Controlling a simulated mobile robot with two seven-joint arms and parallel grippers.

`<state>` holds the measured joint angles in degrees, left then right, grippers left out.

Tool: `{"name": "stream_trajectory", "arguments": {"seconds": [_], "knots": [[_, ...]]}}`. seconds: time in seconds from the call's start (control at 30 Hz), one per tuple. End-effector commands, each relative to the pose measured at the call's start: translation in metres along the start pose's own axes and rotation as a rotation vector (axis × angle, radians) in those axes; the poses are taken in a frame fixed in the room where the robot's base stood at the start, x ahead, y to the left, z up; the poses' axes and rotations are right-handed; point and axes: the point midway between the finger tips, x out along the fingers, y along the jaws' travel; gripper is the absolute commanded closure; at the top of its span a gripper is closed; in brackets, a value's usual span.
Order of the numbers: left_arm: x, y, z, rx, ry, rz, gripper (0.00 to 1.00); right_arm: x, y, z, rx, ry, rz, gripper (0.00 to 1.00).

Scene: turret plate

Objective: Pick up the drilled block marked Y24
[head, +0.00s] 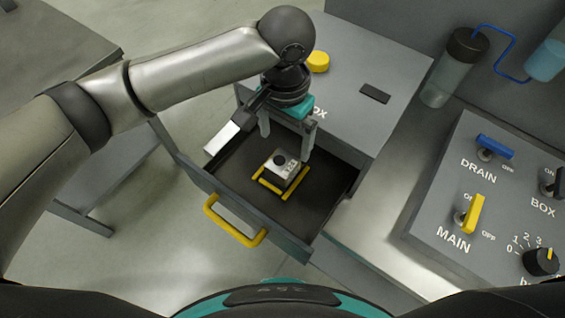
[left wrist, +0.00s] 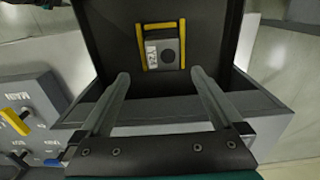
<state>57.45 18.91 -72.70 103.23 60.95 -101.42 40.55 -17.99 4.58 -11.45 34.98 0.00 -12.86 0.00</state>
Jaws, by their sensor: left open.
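The drilled block (head: 283,165) is a small grey-white cube with a dark round hole in its top. It sits inside the open drawer (head: 325,205), within a yellow bracket frame (head: 287,196) on the drawer floor. In the left wrist view the block (left wrist: 162,53) shows a white label reading Y24 beside the hole. My left gripper (head: 286,145) is open and empty above the drawer, its fingers apart, near its back side. In the left wrist view its two fingers (left wrist: 160,77) point toward the block with a gap between. My right gripper is not in view.
The drawer has a yellow handle (head: 235,222) and raised walls around the block. The grey cabinet top (head: 365,65) carries a yellow button (head: 318,61). A switch panel (head: 480,215) with DRAIN, MAIN and BOX controls stands at right. A grey table (head: 50,45) is at upper left.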

Motion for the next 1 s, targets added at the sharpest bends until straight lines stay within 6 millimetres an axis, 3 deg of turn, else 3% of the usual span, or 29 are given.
{"name": "stream_trajectory", "arguments": {"seconds": [0.1,0.4,0.7,1.0], "knots": [[0.025,-0.001,0.001,-0.002,-0.003,-0.001,0.0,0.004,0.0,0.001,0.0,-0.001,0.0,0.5],[0.049,-0.002,0.001,-0.002,-0.002,-0.002,0.0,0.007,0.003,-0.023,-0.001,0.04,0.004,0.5],[0.09,-0.005,0.001,0.0,-0.001,-0.001,0.0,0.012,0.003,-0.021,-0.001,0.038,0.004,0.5],[0.095,-0.005,0.001,0.001,0.0,-0.002,0.0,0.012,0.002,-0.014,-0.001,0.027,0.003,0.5]]}}
